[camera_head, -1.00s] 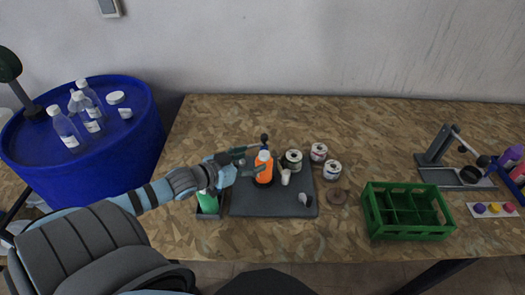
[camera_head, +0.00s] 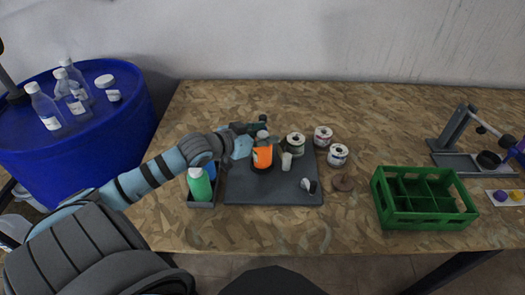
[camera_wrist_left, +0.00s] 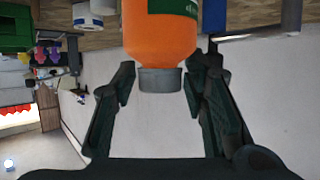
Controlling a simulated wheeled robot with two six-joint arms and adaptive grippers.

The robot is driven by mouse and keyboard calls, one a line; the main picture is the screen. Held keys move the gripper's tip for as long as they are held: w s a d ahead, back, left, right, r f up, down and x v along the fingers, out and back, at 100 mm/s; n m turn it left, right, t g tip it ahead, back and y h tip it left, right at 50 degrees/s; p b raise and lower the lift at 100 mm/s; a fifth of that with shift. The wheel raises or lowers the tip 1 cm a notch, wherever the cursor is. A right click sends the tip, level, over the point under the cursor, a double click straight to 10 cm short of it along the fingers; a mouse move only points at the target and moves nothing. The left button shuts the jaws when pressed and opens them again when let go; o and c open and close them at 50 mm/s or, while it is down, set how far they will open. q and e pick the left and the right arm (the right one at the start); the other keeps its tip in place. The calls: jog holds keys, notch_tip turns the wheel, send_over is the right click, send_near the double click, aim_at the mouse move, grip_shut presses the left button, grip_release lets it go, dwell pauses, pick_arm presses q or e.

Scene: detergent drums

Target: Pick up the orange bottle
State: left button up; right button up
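The orange bottle (camera_head: 262,157) stands upright on the dark grey mat (camera_head: 245,191), left of the cups and tins. Its grey cap points up in the head view. My left gripper (camera_head: 259,133) comes in from the left at cap height. In the left wrist view the bottle (camera_wrist_left: 160,35) appears upside down, with its grey cap between the two finger pads of my left gripper (camera_wrist_left: 160,83). I cannot tell any lift off the mat. My right gripper is not in view.
A green bottle (camera_head: 199,184) stands in a small grey bin left of the mat. White tins (camera_head: 337,155) stand to the right. A green crate (camera_head: 430,216) sits farther right. A blue drum (camera_head: 120,120) carries clear bottles at the left.

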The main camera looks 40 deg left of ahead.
pick_arm(q)
grip_shut()
